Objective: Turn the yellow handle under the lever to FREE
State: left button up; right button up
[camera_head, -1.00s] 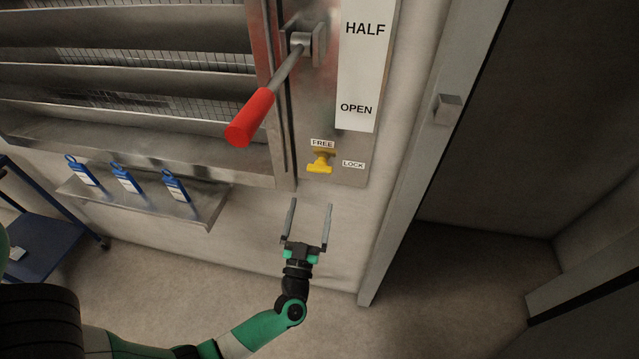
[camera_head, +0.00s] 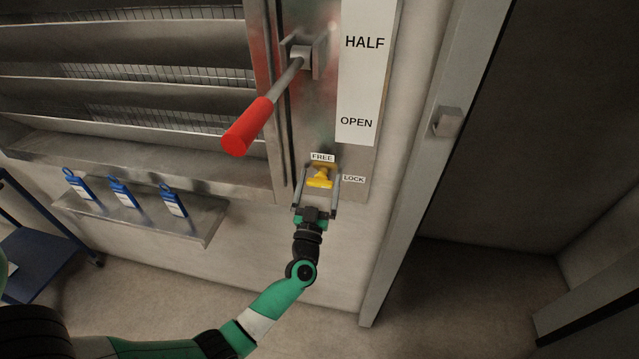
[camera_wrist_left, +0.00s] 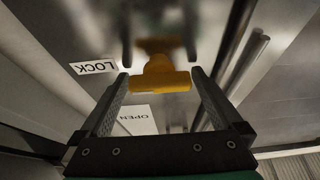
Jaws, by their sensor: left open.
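The yellow handle (camera_head: 320,178) sits on the metal panel below the lever, between the FREE label (camera_head: 322,157) above it and the LOCK label (camera_head: 354,179) to its right. My left gripper (camera_head: 318,172) is open, with one finger on each side of the handle. The left wrist view also shows the yellow handle (camera_wrist_left: 160,76) between the two spread fingers, with a gap on both sides. The lever (camera_head: 252,122) has a red grip and slants down to the left, above the handle. My right gripper is not in view.
A white strip (camera_head: 361,80) reading HALF and OPEN is beside the lever. A metal shelf (camera_head: 205,226) with blue padlock-shaped tags (camera_head: 122,193) is at the left. A blue cart (camera_head: 40,255) stands lower left. A door frame (camera_head: 430,150) is to the right.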

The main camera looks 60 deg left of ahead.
pick_arm(q)
jog(key=shift+c, duration=0.3)
jog(key=c, duration=1.1)
jog(key=shift+n, duration=0.5)
jog(key=n+g+p, duration=0.1)
jog(key=n, duration=0.1)
jog(key=n+g+y+p, duration=0.1)
jog(key=n, duration=0.2)
jog(key=shift+r+g+y, duration=0.15)
jog(key=shift+g+y, duration=0.15)
jog(key=n+g+p, duration=0.1)
jog(key=n, duration=0.2)
jog(key=n+g+p, duration=0.1)
jog(key=n+g, duration=0.1)
jog(key=n, duration=0.2)
jog(key=shift+s+g, duration=0.1)
jog(key=shift+g, duration=0.2)
jog(key=n+g+p, duration=0.1)
jog(key=n, duration=0.1)
jog(key=n+p, duration=0.1)
jog(key=n, duration=0.2)
jog(key=shift+n+g+h, duration=0.3)
jog(key=shift+g+h, duration=0.1)
jog(key=shift+f+n+g+h+p, duration=0.25)
jog(key=shift+n+p, duration=0.3)
jog(key=shift+n, duration=0.4)
jog(key=shift+n+g+h+p, duration=0.15)
jog(key=shift+n+h+p, duration=0.3)
jog(key=shift+n, duration=0.5)
jog(key=shift+a+f, duration=0.1)
